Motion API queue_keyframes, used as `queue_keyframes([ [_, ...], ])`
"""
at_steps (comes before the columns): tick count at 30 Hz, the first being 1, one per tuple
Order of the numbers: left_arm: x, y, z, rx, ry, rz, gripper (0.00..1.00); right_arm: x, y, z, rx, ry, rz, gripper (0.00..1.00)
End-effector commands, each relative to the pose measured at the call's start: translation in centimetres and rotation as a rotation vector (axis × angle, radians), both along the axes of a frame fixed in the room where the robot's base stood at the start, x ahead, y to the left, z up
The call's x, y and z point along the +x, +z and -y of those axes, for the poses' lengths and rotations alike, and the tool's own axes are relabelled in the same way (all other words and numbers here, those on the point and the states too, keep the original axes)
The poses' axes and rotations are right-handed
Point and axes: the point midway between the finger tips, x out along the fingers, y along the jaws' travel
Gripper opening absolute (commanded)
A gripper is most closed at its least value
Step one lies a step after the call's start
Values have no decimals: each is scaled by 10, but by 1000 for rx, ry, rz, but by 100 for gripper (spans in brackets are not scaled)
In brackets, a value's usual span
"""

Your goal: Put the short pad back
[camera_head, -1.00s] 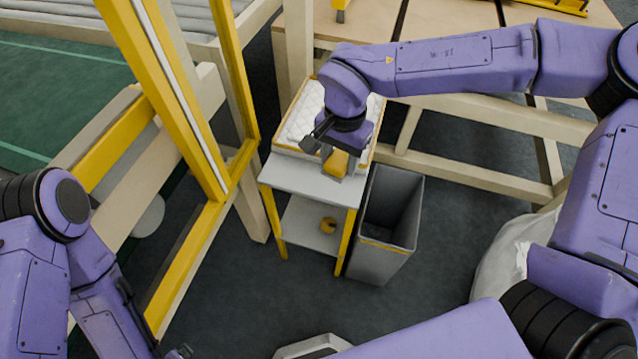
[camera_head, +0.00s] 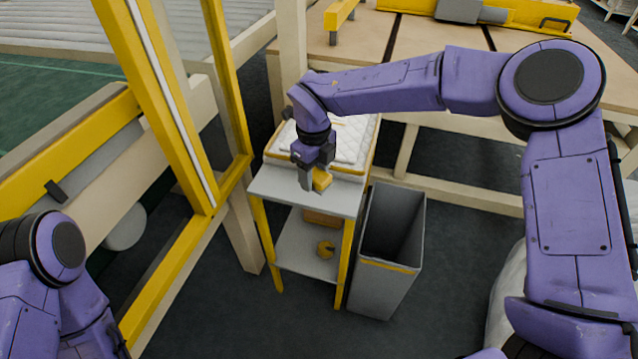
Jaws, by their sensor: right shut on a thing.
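White quilted padding (camera_head: 352,140) lies in a shallow tray with a yellow rim (camera_head: 368,168) at the back of a small grey-topped stand (camera_head: 280,187). I cannot tell whether it is one pad or several, or which is short. My right gripper (camera_head: 314,184) points down over the front of the stand top, in front of the tray. It is shut on a small yellow block (camera_head: 322,180); I cannot tell whether the block touches the stand top. Part of the padding is hidden behind my right wrist. My left arm shows at the lower left, its gripper out of view.
A grey open bin (camera_head: 390,235) stands right of the stand. The lower shelf (camera_head: 300,250) holds a round yellow thing (camera_head: 326,248) and an orange-brown block (camera_head: 321,217). A yellow frame post (camera_head: 165,110) rises at left. A wooden table (camera_head: 450,75) is behind.

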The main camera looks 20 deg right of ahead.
Motion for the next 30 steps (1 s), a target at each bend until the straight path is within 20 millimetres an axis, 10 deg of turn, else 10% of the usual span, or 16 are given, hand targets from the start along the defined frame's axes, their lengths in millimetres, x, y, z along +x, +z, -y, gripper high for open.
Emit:
queue_keyframes([
  [15, 0, 13, 0, -1, 0, -1, 100, 36, -81, 19, -1, 6, -4, 22],
  [27, 0, 9, 0, 0, 0, 0, 100, 36, -89, 19, 1, 4, -3, 22],
  [28, 0, 10, 0, 0, 0, 0, 100, 36, -88, 19, 1, 4, -3, 61],
  [30, 0, 10, 0, 0, 0, 0, 100, 36, -88, 19, 1, 4, -3, 76],
])
